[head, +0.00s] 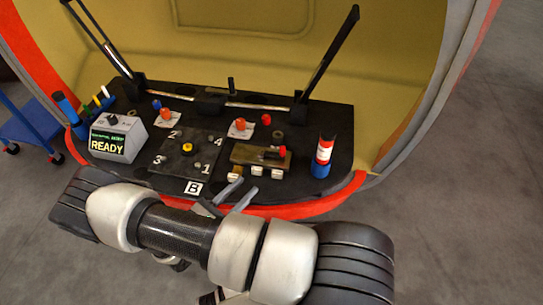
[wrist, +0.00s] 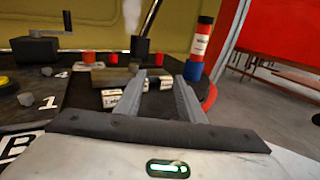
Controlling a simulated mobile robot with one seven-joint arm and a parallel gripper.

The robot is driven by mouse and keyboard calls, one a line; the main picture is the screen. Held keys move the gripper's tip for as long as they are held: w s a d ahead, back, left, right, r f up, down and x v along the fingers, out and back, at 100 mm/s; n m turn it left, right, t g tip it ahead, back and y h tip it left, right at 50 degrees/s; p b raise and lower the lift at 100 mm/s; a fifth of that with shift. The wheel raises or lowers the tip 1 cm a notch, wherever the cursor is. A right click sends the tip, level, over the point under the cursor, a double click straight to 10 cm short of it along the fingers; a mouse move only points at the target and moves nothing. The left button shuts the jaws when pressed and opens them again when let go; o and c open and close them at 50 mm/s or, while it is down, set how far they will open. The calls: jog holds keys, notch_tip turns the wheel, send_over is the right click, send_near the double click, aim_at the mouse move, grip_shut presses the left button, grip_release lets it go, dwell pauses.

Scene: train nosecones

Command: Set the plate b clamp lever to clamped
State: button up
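A dark square plate (head: 172,160) with corner numbers and a yellow knob (head: 187,148) lies on the black bench. A "B" label (head: 193,187) stands at its front edge; it also shows in the wrist view (wrist: 14,147). Two orange-red knobs on white cards, a left one (head: 166,114) and a right one (head: 239,124), stand behind the plate. I cannot tell which part is the plate b clamp lever or how it is set. My gripper (head: 236,190) is open and empty, low at the bench's front edge, right of the "B" label. Its spread fingers (wrist: 161,76) show in the wrist view.
A brown block (head: 246,154) with a red-tipped part and several white pieces lies right of the plate. A red, white and blue bottle (head: 323,156) stands at the right. A grey box (head: 118,138) reading "READY" stands left. Two black uprights rise behind.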

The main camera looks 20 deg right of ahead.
aim_at(281, 153)
jog(key=x, duration=1.7)
jog(key=shift+w+d+f, duration=0.1)
jog(key=shift+w+f, duration=0.05)
jog(key=shift+f, duration=0.05)
jog(key=shift+c, duration=0.2)
grip_shut()
